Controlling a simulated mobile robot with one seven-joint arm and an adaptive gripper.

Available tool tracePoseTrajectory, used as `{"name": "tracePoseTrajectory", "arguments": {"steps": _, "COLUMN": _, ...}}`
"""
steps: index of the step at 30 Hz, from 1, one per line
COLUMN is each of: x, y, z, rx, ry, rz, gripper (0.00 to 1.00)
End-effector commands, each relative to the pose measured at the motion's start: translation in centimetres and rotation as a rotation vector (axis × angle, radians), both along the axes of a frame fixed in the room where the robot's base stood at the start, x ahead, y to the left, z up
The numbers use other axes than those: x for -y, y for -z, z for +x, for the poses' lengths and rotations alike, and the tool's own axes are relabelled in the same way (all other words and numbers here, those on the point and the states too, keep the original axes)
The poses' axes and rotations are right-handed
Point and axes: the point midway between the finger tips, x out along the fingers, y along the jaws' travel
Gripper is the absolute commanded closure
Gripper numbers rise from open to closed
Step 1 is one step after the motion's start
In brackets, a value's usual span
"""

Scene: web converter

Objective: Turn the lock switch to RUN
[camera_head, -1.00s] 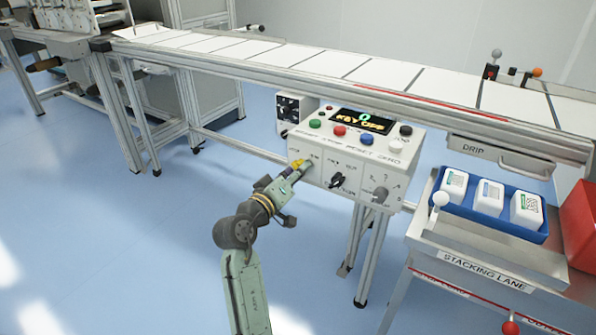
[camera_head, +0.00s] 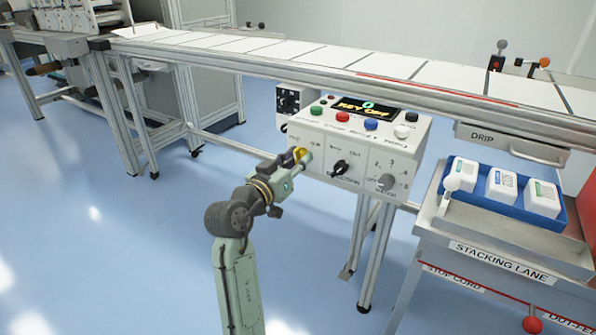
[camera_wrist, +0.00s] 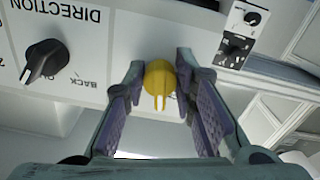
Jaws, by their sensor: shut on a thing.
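The yellow lock switch (camera_wrist: 158,78) is on the front face of the white control box (camera_head: 345,185), at its left end. My gripper (camera_head: 302,156) reaches it from the front left. In the wrist view, its two fingers stand on either side of the yellow knob, shut on it. The fingers partly hide the knob and its labels in the head view (camera_head: 299,153), so I cannot read its position mark. The display (camera_head: 366,108) on the box top shows 0 and KEY OFF.
A black direction knob (camera_wrist: 46,61) and a grey knob (camera_head: 386,183) are on the same face. Several coloured buttons sit on top. The conveyor (camera_head: 330,68) runs behind. A blue tray (camera_head: 505,212) with white packs is at right. The floor at left is clear.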

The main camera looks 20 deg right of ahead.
Motion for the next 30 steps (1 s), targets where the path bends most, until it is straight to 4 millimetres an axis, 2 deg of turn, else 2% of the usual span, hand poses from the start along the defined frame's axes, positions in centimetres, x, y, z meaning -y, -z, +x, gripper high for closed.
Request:
{"name": "tracePoseTrajectory", "arguments": {"steps": 1, "x": -0.08, "y": 0.54, "z": 0.02, "rx": 0.038, "ry": 0.0, "rz": 0.029, "gripper": 1.0}}
{"name": "tracePoseTrajectory", "arguments": {"steps": 21, "x": -0.25, "y": 0.43, "z": 0.28, "rx": 0.532, "ry": 0.0, "rz": 0.417, "gripper": 1.0}}
{"name": "tracePoseTrajectory", "arguments": {"steps": 30, "x": -0.3, "y": 0.2, "z": 0.34, "rx": 0.7, "ry": 0.0, "rz": 0.547, "gripper": 1.0}}
